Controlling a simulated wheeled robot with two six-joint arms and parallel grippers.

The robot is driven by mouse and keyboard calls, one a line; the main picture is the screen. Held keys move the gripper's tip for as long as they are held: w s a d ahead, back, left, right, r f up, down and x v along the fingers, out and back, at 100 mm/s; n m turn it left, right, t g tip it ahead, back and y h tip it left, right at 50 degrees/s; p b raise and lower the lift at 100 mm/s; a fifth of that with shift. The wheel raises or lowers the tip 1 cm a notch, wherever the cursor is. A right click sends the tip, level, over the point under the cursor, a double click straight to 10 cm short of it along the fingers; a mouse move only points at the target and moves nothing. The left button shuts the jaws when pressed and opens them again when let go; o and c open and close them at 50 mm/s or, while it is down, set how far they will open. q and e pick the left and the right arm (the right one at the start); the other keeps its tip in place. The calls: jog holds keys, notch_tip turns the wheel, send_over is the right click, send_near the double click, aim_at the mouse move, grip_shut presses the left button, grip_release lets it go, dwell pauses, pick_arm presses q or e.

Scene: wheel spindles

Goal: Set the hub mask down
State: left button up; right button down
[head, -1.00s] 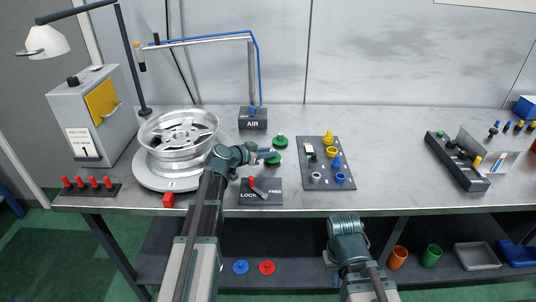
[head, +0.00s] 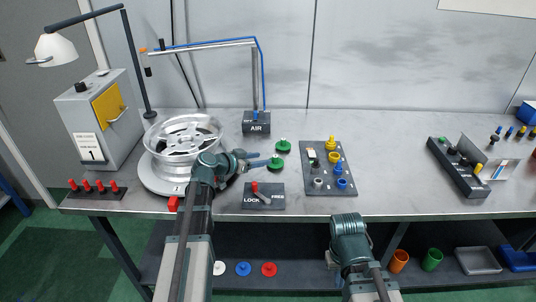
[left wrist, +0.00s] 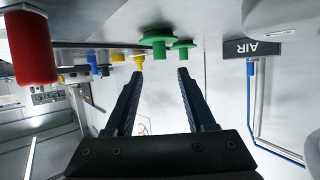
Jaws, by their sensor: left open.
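Two green hub masks, flat discs with a knob, rest on the bench right of the wheel; the nearer one (head: 276,162) lies just in front of my left fingertips, the other (head: 283,147) behind it. My left gripper (head: 262,159) is open and empty. In the left wrist view, which is upside down, the green discs (left wrist: 156,41) stand beyond the open fingers (left wrist: 157,74), apart from them. My right arm (head: 349,240) is low in front of the bench; its fingers are hidden.
A silver wheel (head: 183,137) sits on a round base to the left. A LOCK/FREE lever box (head: 279,202) is in front, an AIR box (head: 256,128) behind. A grey plate (head: 318,180) with coloured parts is to the right. White, blue and red discs lie on the shelf.

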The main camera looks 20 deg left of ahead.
pick_arm(q)
jog(key=p+v, duration=0.1)
jog(key=v, duration=0.4)
jog(key=shift+s+a+r, duration=0.15)
jog(key=shift+s, duration=0.1)
